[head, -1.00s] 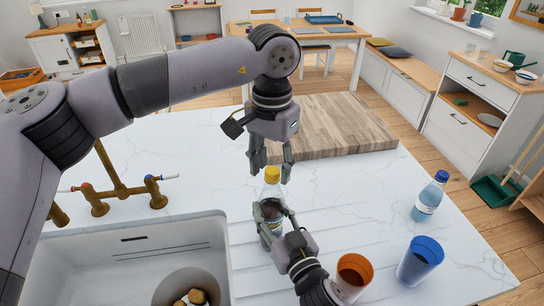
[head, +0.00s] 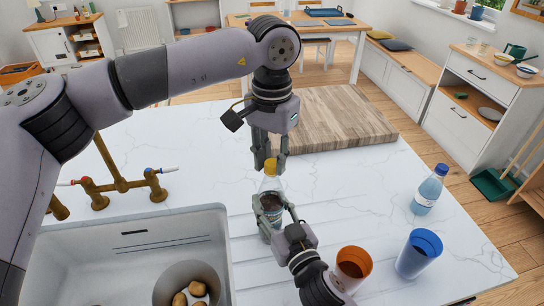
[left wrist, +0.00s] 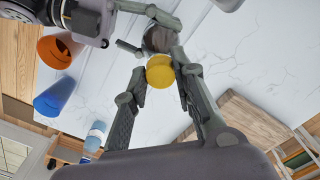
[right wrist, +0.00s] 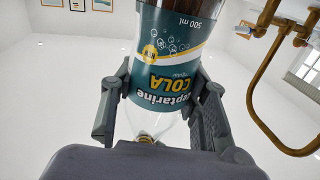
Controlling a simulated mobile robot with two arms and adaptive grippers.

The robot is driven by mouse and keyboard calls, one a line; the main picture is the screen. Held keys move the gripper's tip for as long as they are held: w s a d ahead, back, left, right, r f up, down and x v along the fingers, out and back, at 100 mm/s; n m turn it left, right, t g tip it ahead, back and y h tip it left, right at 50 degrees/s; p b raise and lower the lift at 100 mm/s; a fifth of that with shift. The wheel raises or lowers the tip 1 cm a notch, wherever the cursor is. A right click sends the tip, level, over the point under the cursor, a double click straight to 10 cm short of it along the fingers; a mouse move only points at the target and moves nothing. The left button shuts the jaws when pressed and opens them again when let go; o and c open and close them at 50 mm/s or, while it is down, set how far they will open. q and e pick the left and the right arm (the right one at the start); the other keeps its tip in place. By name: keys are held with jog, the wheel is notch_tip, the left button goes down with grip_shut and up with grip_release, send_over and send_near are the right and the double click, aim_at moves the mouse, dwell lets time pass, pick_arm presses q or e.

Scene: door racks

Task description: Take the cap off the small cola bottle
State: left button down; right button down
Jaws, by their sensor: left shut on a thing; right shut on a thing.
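The small cola bottle (head: 270,203) stands upright on the white counter, to the right of the sink, with dark cola inside. Its teal label shows upside down in the right wrist view (right wrist: 178,65). My right gripper (head: 274,214) is shut around the bottle's body, one finger on each side. The yellow cap (head: 270,166) is on the bottle's top. My left gripper (head: 271,161) points down from above and is shut on the cap. In the left wrist view the cap (left wrist: 161,70) sits between the two fingertips, with the bottle beyond it.
An orange cup (head: 353,264) and a blue cup (head: 418,254) stand right of my right arm. A blue-capped water bottle (head: 428,191) stands farther right. A wooden board (head: 335,115) lies behind the left gripper. The sink (head: 60,255) with a brass tap (head: 120,183) is at left.

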pick_arm(q)
jog(key=n, duration=0.4)
jog(key=shift+a, duration=0.1)
jog(key=n, duration=1.4)
jog(key=shift+n, duration=0.3)
jog(key=n, duration=0.4)
jog(key=shift+d+y, duration=0.2)
jog(key=shift+y, duration=0.1)
jog(key=n, duration=0.6)
jog(key=shift+n, duration=0.4)
jog(key=n, duration=0.6)
jog(key=shift+w+r, duration=0.1)
jog(key=n, duration=0.6)
jog(key=shift+n, duration=0.4)
jog(key=n, duration=0.6)
jog(key=shift+w+a, duration=0.1)
jog(key=n, duration=0.6)
jog(key=shift+r, duration=0.2)
